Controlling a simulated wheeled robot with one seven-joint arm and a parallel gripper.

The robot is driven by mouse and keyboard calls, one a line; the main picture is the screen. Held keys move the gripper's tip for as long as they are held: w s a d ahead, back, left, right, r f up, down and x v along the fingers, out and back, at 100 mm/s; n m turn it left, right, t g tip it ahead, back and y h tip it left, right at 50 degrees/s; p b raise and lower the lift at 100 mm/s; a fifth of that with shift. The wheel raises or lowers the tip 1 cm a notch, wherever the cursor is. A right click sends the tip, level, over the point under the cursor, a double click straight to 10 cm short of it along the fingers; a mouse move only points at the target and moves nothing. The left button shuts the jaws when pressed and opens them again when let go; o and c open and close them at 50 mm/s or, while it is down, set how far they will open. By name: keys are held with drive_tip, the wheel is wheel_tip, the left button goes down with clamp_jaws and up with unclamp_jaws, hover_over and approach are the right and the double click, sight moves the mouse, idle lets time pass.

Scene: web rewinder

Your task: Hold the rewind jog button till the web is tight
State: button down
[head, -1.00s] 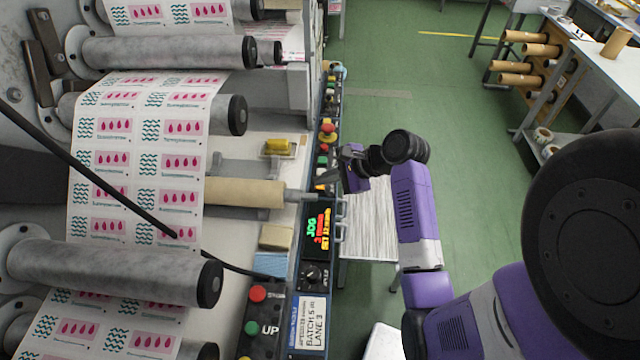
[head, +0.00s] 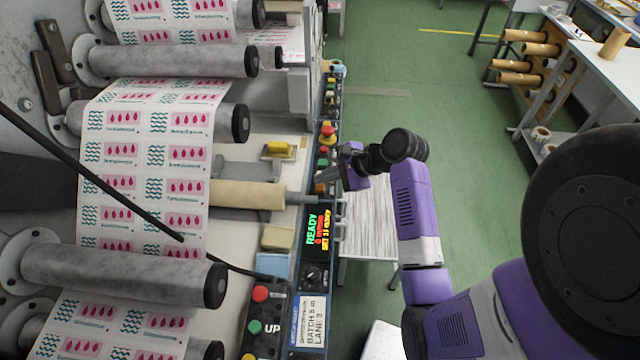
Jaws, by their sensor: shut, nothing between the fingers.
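The web (head: 143,158), a white strip printed with pink drops and teal waves, runs over several grey rollers at left. It lies fairly flat between the middle and lower rollers; I cannot tell how tight it is. The control panel (head: 318,283) runs along the machine's right edge. My gripper (head: 333,183) is shut and empty at the panel's edge, just above the display. Its tips are small and dark, close to an orange button (head: 320,188). I cannot tell whether they touch a button; the rewind jog button is not identifiable.
A red emergency knob (head: 328,131) stands farther up the panel. A black box with a red button (head: 260,293) and a green button (head: 254,327) is at lower left of it. A dark cable crosses the web. Green floor (head: 465,130) is open at right.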

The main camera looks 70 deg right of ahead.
wheel_tip(320, 180, up, 5)
drive_tip(key=p, duration=0.6)
idle(0.8)
drive_tip(key=d+r+n+t+h, duration=0.1)
drive_tip(key=d+r+n+h, duration=0.3)
drive_tip(key=d, duration=0.3)
drive_tip(key=n+h+b, duration=0.1)
drive_tip(key=n+h, duration=0.3)
drive_tip(key=h, duration=0.1)
hover_over(324, 188)
drive_tip(key=d, duration=0.2)
drive_tip(key=s+a+r+n+t+b, duration=0.1)
drive_tip(key=s+a+n+t, duration=0.1)
drive_tip(key=a+n, duration=0.35)
drive_tip(key=s+a+r+n+t+b, duration=0.1)
drive_tip(key=s+a+r+n+t, duration=0.15)
drive_tip(key=a, duration=0.65)
drive_tip(key=s+a+n+y+b, duration=0.2)
drive_tip(key=s+a+n+y, duration=0.2)
drive_tip(key=a, duration=0.5)
drive_tip(key=s+a+f+n+y+b, duration=0.1)
drive_tip(key=s+a+n+y, duration=0.3)
drive_tip(key=s+a, duration=0.5)
drive_tip(key=a+n+b, duration=0.1)
drive_tip(key=n, duration=0.1)
drive_tip(key=shift+s+a+f+n+y, duration=0.15)
drive_tip(key=shift+f+n+y, duration=0.15)
drive_tip(key=shift+n+y, duration=0.1)
